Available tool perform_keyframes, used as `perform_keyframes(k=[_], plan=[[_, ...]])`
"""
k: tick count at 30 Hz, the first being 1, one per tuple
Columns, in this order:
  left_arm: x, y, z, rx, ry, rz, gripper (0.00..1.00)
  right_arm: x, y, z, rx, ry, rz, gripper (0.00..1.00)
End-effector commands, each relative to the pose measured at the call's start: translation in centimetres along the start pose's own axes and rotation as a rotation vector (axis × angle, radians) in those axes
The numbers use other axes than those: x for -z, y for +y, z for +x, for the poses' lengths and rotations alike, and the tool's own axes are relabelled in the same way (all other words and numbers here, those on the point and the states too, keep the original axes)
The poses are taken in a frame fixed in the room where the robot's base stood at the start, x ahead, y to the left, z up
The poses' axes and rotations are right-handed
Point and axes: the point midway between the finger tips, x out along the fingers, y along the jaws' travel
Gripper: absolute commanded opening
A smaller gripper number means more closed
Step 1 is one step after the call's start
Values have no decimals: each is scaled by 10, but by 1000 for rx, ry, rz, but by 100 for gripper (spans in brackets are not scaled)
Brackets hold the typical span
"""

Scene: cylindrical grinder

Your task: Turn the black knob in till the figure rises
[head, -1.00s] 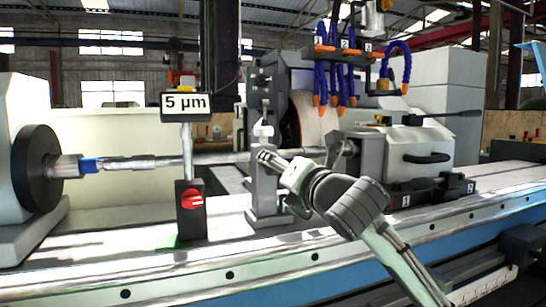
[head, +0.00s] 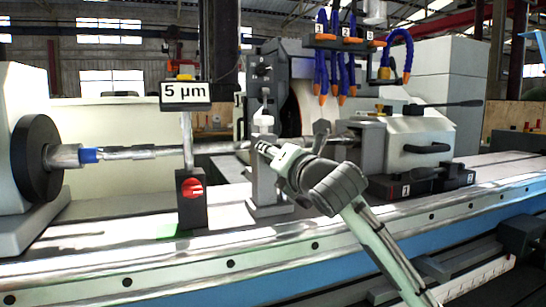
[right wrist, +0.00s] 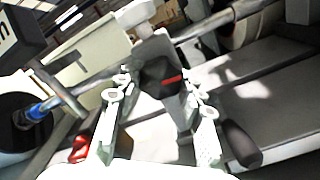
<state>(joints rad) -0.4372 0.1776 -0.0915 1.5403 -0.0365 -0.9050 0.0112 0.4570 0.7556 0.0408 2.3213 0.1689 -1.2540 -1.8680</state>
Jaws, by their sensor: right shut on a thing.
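The black knob (right wrist: 160,76) with a red mark shows in the right wrist view, on the grey steady rest (right wrist: 180,112). My right gripper (right wrist: 162,92) is shut on the knob, one finger on each side. In the head view the same gripper (head: 266,149) meets the upper part of the steady rest (head: 267,185) and hides the knob. My left gripper is not in view.
A long metal shaft (head: 170,151) runs from the black chuck (head: 38,160) through the steady rest. Orange-tipped blue hoses (head: 336,65) hang at the back right. The bed's front rail is clear at the left.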

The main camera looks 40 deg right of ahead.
Motion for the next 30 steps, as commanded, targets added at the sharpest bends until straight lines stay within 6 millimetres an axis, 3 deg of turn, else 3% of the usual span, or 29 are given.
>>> perform_keyframes(k=[11,30], plan=[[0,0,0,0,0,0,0,0,0,0,0,0,63,9],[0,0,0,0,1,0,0,0,2,0,0,0,495,9]])
